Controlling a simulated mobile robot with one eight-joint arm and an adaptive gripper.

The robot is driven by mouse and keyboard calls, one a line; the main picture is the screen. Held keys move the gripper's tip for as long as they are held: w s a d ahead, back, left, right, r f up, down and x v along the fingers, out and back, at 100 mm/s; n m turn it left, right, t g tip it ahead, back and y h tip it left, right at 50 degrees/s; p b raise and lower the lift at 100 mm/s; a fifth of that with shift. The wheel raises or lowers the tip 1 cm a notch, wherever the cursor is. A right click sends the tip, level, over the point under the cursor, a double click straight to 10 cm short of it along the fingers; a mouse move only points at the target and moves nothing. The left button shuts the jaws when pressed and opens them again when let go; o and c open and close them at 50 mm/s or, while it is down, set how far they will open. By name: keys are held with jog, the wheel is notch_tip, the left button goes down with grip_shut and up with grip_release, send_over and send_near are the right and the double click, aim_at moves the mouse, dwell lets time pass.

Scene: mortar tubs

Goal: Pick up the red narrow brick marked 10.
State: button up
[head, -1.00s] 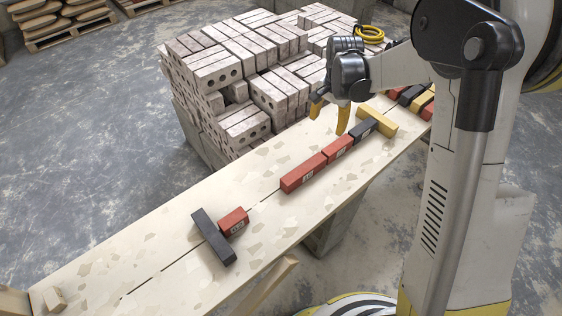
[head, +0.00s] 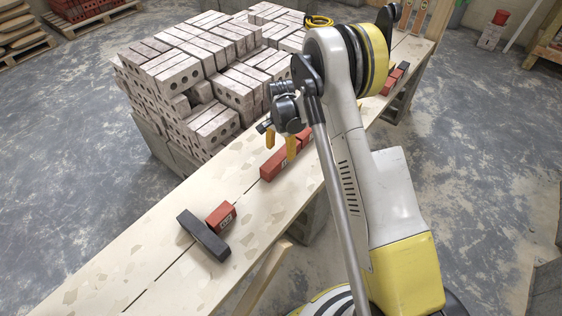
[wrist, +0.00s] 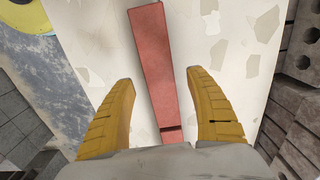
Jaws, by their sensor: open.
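A row of red bricks lies along the plank. A long red brick (head: 275,164) is nearest in that row, with another red brick (head: 305,136) at its far end, partly hidden by my arm. A short red brick (head: 221,216) lies apart, beside a dark brick. My gripper (head: 281,147) is open and empty above the row. In the wrist view a long red brick (wrist: 152,60) runs between and beyond its yellow fingers (wrist: 161,77), apart from both.
A dark grey brick (head: 203,236) lies across the plank beside the short red one. A stack of pale perforated bricks (head: 190,75) stands behind the plank (head: 130,255). More coloured bricks (head: 396,78) lie at the far end. The plank's near left part is clear.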

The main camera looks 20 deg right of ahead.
aim_at(281, 154)
notch_tip(281, 154, down, 4)
jog(key=shift+d+b, duration=0.1)
jog(key=shift+b, duration=0.8)
jog(key=shift+r, duration=0.1)
grip_shut()
